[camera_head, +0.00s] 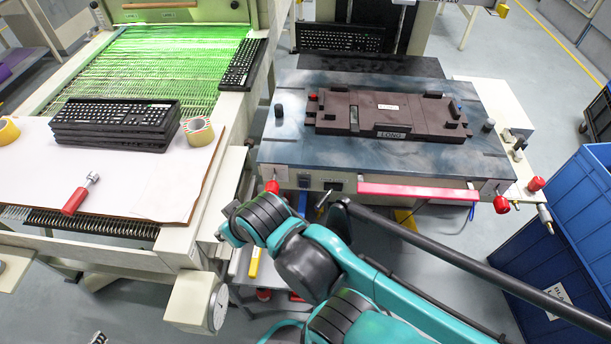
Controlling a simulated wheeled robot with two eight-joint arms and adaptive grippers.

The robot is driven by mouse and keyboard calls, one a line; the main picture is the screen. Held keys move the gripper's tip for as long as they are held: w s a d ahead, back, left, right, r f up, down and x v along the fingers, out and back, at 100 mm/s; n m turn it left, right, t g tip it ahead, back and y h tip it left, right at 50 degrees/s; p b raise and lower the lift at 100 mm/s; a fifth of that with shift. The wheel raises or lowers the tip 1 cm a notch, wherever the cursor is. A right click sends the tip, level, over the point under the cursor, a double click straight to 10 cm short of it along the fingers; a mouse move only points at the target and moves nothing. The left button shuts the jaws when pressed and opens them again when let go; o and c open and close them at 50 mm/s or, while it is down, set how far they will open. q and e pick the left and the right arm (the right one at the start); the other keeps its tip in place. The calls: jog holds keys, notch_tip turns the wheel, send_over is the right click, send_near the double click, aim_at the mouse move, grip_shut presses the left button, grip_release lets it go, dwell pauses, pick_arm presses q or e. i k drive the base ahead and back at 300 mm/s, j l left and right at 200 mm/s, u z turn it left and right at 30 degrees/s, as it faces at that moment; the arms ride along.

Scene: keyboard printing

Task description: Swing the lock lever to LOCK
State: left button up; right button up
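The press fixture stands at the right with a dark blue bed (290,142) and a brown keyboard nest (362,118) marked LONG on top. On its front face, a short thin metal lever (323,200) sticks out below a small dark label (333,186). I cannot read LOCK anywhere or be sure that this is the lock lever. My teal and dark grey arm (306,264) reaches up from the bottom right, with its end just below the front left corner of the fixture. No gripper fingers can be made out, and whether they touch anything is hidden.
Red knobs (501,204) and a pink-red front bar (400,192) project from the fixture's front. A blue bin (560,235) stands at the right. At the left, a white-topped table (130,190) holds stacked keyboards (115,122), tape rolls (197,131) and a red-handled tool (80,195).

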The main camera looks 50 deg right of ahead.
aim_at(322, 201)
jog(key=k+j+z, duration=0.1)
jog(key=z, duration=1.7)
jog(key=k+l, duration=0.05)
jog(key=l, duration=0.05)
